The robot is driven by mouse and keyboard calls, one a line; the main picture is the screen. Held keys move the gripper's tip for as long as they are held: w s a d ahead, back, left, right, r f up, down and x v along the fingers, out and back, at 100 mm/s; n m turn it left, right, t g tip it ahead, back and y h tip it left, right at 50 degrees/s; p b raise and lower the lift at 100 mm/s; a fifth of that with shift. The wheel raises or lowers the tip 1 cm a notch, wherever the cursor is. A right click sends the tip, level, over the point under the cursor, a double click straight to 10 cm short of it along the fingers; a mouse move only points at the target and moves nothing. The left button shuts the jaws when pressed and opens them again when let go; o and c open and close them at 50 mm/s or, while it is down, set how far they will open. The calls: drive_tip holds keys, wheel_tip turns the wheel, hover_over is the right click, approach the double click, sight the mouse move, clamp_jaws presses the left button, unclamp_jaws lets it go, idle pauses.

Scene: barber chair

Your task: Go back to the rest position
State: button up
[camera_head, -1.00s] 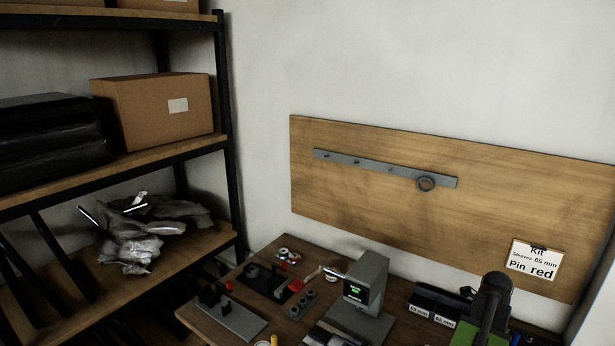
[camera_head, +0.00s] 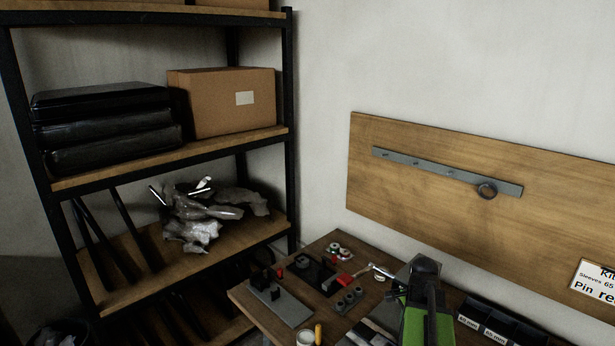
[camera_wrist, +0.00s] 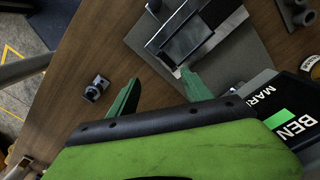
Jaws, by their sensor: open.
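My gripper (camera_wrist: 158,92) shows in the wrist view with its two green fingers spread apart. Nothing is held between them, and they are over the brown tabletop. A grey device (camera_wrist: 188,38) lies just beyond the fingers at the top. A small dark block with a knob (camera_wrist: 96,88) sits on the table left of the fingers. In the head view my green and black arm stands at the lower right, over the workbench (camera_head: 245,297). The fingertips cannot be made out there, and the arm hides part of the bench behind it.
A black shelf rack (camera_head: 291,150) stands at the left with a cardboard box (camera_head: 225,112) and black cases (camera_head: 105,128). Black bins (camera_head: 490,322) stand right of my arm. Small fixtures crowd the bench.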

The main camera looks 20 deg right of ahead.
drive_tip(key=w+a+n, duration=0.3)
drive_tip(key=a+n, duration=0.3)
drive_tip(key=a, duration=0.6)
drive_tip(key=w+a+n, duration=0.3)
drive_tip(key=a+n, duration=0.4)
drive_tip(key=a, duration=0.6)
drive_tip(key=w+a+n, duration=0.3)
drive_tip(key=a+n, duration=0.4)
drive_tip(key=a, duration=0.5)
drive_tip(key=shift+w+a, duration=0.15)
drive_tip(key=shift+w, duration=0.25)
